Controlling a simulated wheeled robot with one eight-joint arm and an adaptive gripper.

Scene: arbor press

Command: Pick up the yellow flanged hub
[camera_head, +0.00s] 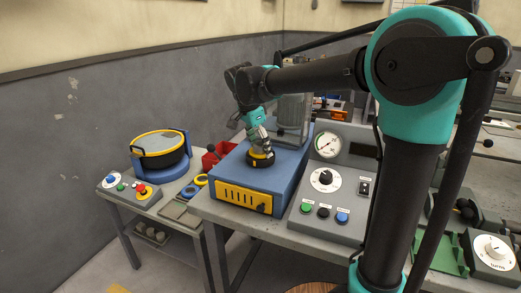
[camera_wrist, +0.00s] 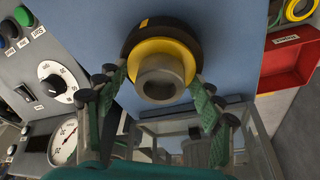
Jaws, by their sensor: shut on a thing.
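The yellow flanged hub (camera_wrist: 160,52) shows in the wrist view as a yellow flange with a grey hollow boss facing the camera. A dark round base lies behind the flange, on the blue top of a press unit. My gripper (camera_wrist: 161,80) has its green fingers on both sides of the hub, shut on it. In the head view my gripper (camera_head: 258,145) points down at the blue unit (camera_head: 240,178). The hub there is mostly hidden by the fingers; a dark round part with a yellow edge (camera_head: 261,160) shows below them.
A clear guard box (camera_head: 291,118) stands close behind the gripper. A red bin (camera_head: 213,156) is at left. A control panel with a gauge (camera_head: 327,146) is at right. A side table holds a round black-and-yellow device (camera_head: 160,150) and a button box (camera_head: 128,188).

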